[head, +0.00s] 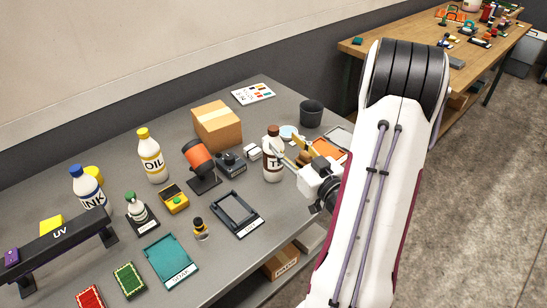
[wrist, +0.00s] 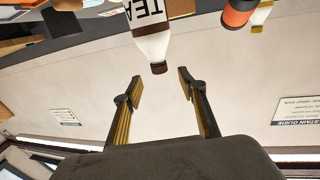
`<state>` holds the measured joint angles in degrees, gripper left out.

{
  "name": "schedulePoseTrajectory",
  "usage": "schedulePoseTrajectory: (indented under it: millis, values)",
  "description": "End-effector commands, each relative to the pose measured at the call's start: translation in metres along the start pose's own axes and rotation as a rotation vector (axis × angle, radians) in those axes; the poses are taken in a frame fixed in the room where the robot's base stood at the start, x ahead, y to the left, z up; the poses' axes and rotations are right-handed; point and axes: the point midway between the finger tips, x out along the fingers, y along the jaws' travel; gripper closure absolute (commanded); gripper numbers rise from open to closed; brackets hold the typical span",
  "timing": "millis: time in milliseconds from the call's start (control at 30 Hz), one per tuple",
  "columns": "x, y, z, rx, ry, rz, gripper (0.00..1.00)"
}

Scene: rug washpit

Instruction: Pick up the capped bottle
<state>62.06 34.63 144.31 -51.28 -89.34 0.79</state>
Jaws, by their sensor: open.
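A white bottle with a brown cap and a dark label reading "TEA" stands upright on the grey table in the head view (head: 272,160). It shows upside down at the top of the wrist view (wrist: 152,42), its cap near the line between my fingertips. My gripper (head: 288,153) is open just right of this bottle, partly overlapping it in the head view. In the wrist view its two fingers (wrist: 159,77) are spread with nothing held; contact with the bottle cannot be told. Two other capped bottles stand left: OIL (head: 153,161), yellow cap, and INK (head: 88,189), blue cap.
A cardboard box (head: 217,127) stands behind the tea bottle, and a dark cup (head: 311,113) is behind right. An orange-and-black device (head: 199,160) and a black scanner-like item (head: 232,163) are close on its left. A black tray (head: 237,213) lies in front.

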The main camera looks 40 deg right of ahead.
Motion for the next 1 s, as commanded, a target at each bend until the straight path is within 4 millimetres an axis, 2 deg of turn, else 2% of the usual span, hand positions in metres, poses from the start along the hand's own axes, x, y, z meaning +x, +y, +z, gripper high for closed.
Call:
schedulePoseTrajectory:
  millis: [300, 767, 1000]
  values:
    - [0.020, -0.001, 0.000, 0.000, 0.000, -0.002, 0.59]
    - [0.024, 0.000, 0.000, 0.000, 0.000, -0.001, 0.59]
    - [0.043, 0.000, -0.001, 0.000, 0.001, -0.003, 0.59]
